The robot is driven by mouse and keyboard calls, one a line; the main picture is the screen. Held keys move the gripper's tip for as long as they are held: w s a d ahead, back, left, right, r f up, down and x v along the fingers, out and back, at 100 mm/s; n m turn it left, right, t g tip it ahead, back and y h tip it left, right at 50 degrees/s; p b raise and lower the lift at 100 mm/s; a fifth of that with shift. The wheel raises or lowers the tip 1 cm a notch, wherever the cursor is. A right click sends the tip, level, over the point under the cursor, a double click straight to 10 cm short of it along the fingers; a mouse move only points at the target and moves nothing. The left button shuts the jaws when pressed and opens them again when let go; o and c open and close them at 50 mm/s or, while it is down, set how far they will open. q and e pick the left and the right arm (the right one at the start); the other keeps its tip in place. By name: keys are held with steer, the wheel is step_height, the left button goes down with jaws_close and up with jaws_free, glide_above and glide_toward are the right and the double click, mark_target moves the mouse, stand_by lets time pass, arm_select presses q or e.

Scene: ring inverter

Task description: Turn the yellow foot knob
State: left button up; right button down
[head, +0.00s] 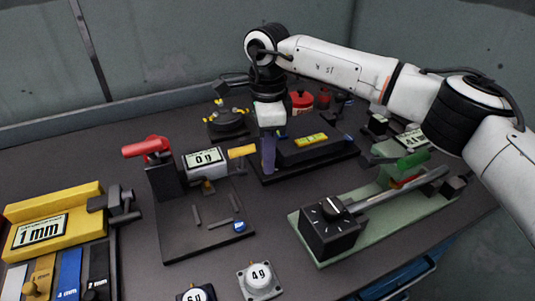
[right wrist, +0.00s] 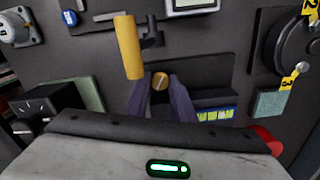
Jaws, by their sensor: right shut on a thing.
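My right gripper (head: 268,155) reaches down over the dark fixture (head: 312,155) in the middle of the table. In the right wrist view, its two purple-grey fingers (right wrist: 160,92) close around a small round yellow-brass knob (right wrist: 160,79) with a line across its face. In the head view the fingers hide this knob. A larger yellow cylinder (right wrist: 128,47) stands just left of the fingers in the right wrist view, apart from them; it also shows in the head view (head: 242,151). My left gripper is not in view.
A black stand with a red handle (head: 146,147) and a "0 g" display (head: 205,160) is left of the gripper. A green-based device (head: 370,220) stands front right. A yellow "1 mm" block (head: 50,225) is far left.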

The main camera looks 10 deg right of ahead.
steer(key=c, duration=1.5)
jaws_free()
steer(key=shift+r, duration=0.15)
step_height(320, 180, up, 10)
steer(key=shift+r, duration=0.1)
